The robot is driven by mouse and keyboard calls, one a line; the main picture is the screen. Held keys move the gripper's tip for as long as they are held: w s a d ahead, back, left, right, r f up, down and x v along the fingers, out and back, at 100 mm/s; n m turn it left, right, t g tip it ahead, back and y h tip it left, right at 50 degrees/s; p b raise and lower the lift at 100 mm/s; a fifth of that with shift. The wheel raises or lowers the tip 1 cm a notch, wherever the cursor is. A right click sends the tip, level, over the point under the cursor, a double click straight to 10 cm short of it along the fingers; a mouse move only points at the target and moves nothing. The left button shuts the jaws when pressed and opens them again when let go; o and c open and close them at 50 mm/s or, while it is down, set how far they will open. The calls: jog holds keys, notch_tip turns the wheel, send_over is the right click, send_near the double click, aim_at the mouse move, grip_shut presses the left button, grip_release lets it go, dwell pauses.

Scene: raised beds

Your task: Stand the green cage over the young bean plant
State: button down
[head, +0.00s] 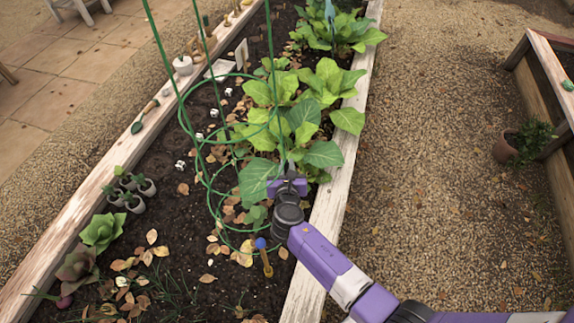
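The green cage (181,101) is made of thin wire rings joined by long uprights. It stands roughly upright over the dark soil of the raised bed, with its uprights running up out of the top of the picture. My gripper (287,184) is at the cage's right side and appears shut on one upright; its fingertips are mostly hidden. A small leafy plant (256,215), perhaps the young bean plant, shows low down within the cage's outline, left of my gripper. I cannot tell whether the cage's feet touch the soil.
Large leafy plants (325,80) crowd the bed behind and beside my gripper. A blue-topped peg (262,250) stands close to the lowest ring. Gravel (440,170) to the right is mostly open.

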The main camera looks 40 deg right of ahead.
notch_tip(320, 180, down, 11)
jog(key=b, duration=0.9)
jog(key=shift+r+b, duration=0.2)
jog(key=shift+b, duration=0.2)
jog(key=shift+f+b, duration=0.4)
jog(key=shift+f, duration=0.2)
jog(key=c, duration=1.3)
grip_release()
jog(key=shift+s, duration=0.1)
jog(key=p+v, duration=0.1)
jog(key=v, duration=0.6)
jog(key=shift+s+a+r, duration=0.2)
